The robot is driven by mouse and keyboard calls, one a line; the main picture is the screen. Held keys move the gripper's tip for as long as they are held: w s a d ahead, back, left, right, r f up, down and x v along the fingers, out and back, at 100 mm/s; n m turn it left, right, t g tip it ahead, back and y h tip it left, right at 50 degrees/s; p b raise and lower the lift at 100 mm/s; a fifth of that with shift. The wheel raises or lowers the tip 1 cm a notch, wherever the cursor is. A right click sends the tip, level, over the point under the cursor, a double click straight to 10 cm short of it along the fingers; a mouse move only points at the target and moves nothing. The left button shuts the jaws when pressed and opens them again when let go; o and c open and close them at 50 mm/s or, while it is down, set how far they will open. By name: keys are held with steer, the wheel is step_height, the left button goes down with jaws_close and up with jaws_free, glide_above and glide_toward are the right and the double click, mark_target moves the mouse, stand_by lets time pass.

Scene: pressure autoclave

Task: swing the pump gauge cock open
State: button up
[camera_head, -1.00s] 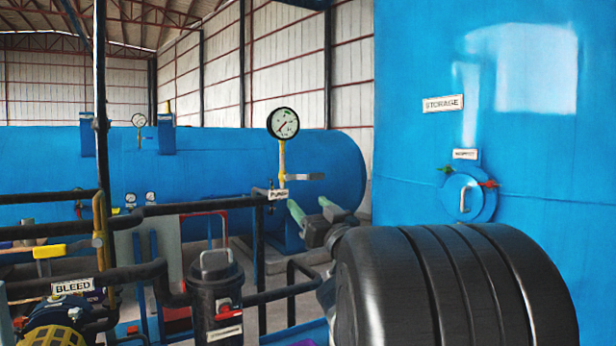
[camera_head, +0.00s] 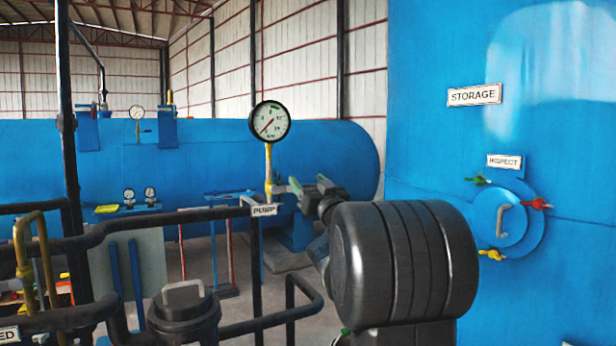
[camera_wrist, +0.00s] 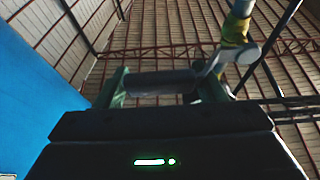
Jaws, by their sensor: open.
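The pump gauge (camera_head: 270,121) has a round white dial on a yellow stem (camera_head: 268,160), above the PUMP label (camera_head: 264,210). The stem also shows at the upper right in the wrist view (camera_wrist: 235,32). My gripper (camera_head: 305,186) is open, just right of the stem at its lower part. Its green fingers overlap the grey cock handle in the head view, so the handle is mostly hidden. In the wrist view, my gripper (camera_wrist: 162,85) has a dark grey bar between its fingers; I cannot tell whether this is the handle or whether they touch it.
Black pipes (camera_head: 150,225) run below and left of the gauge. A black lidded canister (camera_head: 184,315) stands in front. The blue storage tank (camera_head: 420,120) fills the right side. A long blue vessel (camera_head: 215,150) lies behind.

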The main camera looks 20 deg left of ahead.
steer(key=shift+w+a+r, duration=0.2)
steer(key=shift+w+a, duration=0.05)
steer(key=shift+a, duration=0.1)
steer(key=c, duration=1.1)
steer(key=shift+r, duration=0.1)
steer(key=shift+s+a+r+n+g+y+p, duration=0.45)
steer(key=shift+r+n+g, duration=0.65)
steer(key=shift+n, duration=1.35)
steer(key=shift+s+a+r+n+g+y+p, duration=0.3)
steer(key=shift+s+a+r+n+g+p, duration=0.65)
steer(key=shift+n, duration=1.45)
steer(key=shift+s+a+r+n+g+y+p, duration=0.15)
steer(key=shift+s+r+n+g+y, duration=0.2)
steer(key=shift+r+n+g, duration=1.45)
steer(key=shift+f+n+t, duration=0.25)
steer(key=shift+f+n, duration=0.5)
steer(key=shift+f, duration=0.15)
